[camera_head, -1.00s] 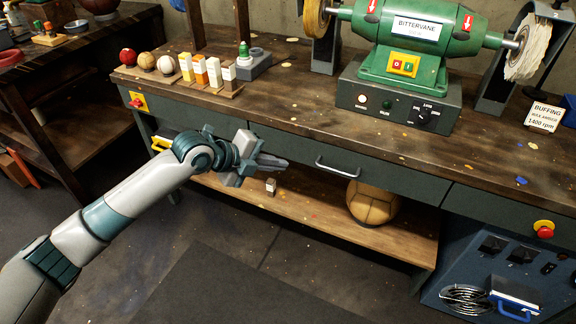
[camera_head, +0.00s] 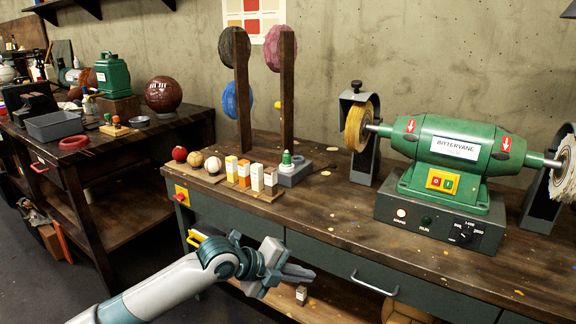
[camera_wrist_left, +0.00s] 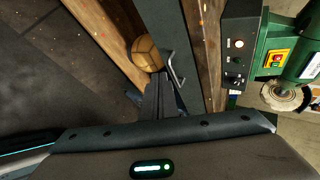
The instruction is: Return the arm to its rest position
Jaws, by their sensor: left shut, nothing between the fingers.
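My left arm comes in from the lower left in the head view. Its gripper (camera_head: 296,275) is in front of the workbench's drawer fronts, below the bench top. The fingers are shut with nothing between them. In the left wrist view the closed fingers (camera_wrist_left: 160,98) point toward the lower shelf and a tan leather ball (camera_wrist_left: 147,54). The ball shows only as a sliver at the bottom of the head view (camera_head: 405,314). My right gripper is not in view.
The workbench (camera_head: 330,210) carries a green buffing machine (camera_head: 455,165), small balls (camera_head: 196,159) and colored blocks (camera_head: 243,174). A drawer handle (camera_head: 374,284) juts out right of my left gripper. A second bench (camera_head: 110,140) with a dark red ball (camera_head: 163,94) stands at the left.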

